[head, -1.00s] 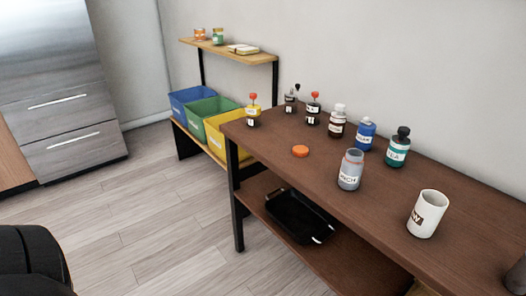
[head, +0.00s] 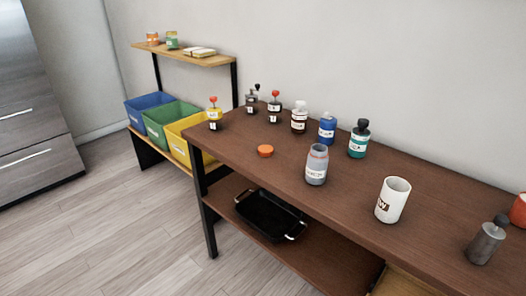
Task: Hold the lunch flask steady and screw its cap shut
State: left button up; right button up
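Neither of my grippers shows in the head view.
Several bottles, including a blue one (head: 327,129) and a teal one (head: 359,139), stand behind the flask. A white mug (head: 392,200) and a grey bottle (head: 487,241) stand to the right. A black tray (head: 270,218) lies on the lower shelf.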

aim_at(318, 159)
jog(key=k, duration=0.55)
jog(key=u, duration=0.8)
jog(key=i, duration=1.5)
jog(key=z, duration=0.55)
